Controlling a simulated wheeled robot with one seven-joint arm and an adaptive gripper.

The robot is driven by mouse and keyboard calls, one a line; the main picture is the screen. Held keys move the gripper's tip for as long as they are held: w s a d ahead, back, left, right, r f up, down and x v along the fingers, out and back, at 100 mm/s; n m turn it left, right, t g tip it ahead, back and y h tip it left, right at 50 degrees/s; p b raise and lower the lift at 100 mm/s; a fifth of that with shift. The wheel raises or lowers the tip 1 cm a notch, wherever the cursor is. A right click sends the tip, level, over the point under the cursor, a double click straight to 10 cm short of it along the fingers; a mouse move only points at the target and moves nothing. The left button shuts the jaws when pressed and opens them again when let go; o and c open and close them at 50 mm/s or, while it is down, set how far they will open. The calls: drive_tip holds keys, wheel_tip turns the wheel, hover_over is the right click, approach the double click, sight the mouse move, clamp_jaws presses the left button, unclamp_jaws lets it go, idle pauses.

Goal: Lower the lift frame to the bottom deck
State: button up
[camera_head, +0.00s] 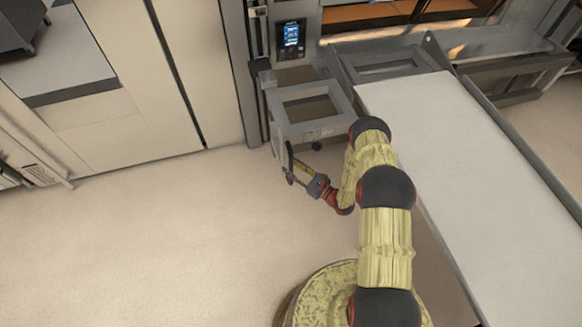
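The lift frame (432,47) appears to be the grey metal structure around a long white loading surface (470,165), which slopes across the right side in front of the oven. A grey box-like bracket (290,128) with a square opening stands left of it, with a dark round knob (316,146) at its lower front. My gripper (297,171) is just below and in front of this bracket, left of the white surface. A thin dark upright bar (290,155) shows at my fingertips. I cannot tell whether the fingers touch or hold it.
A control panel with a lit blue screen (291,35) is on the oven front above the bracket. A lit oven deck (410,12) is at the top. Cream wall panels (190,60) stand at the upper left. The floor (170,240) at left is clear.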

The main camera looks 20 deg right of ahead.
drive_tip(key=v, duration=1.1)
drive_tip(key=shift+s, duration=0.2)
drive_tip(key=shift+d, duration=0.1)
